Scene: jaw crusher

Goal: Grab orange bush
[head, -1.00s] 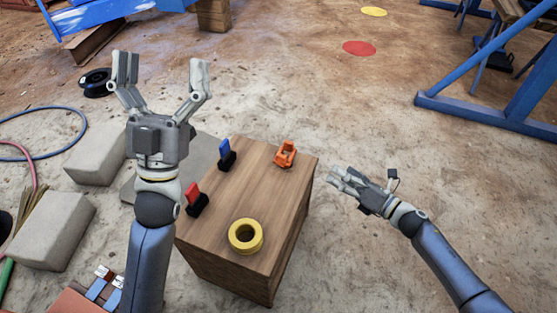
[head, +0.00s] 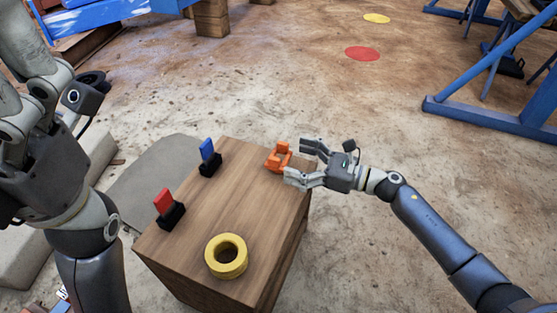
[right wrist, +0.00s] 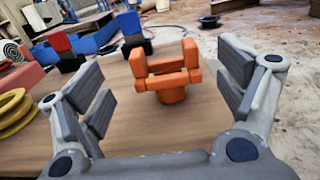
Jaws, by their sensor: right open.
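The orange bush (head: 279,156) stands on the wooden box (head: 215,215) near its far right edge. In the right wrist view the orange bush (right wrist: 166,72) is upright, between and a little beyond the open fingers. My right gripper (head: 294,163) is open, just right of the bush, its fingertips reaching toward it from the right. The right wrist view shows its two fingers (right wrist: 165,90) apart with nothing between the pads. My left gripper (head: 45,70) is raised at the far left, close to the head camera and partly cut off by the frame; its fingertips are not clearly seen.
A yellow ring (head: 226,256) lies at the front of the box. A red piece (head: 164,202) and a blue piece (head: 207,152), each in a black base, stand on its left side. A blue frame (head: 490,115) is at the right. Floor right of the box is clear.

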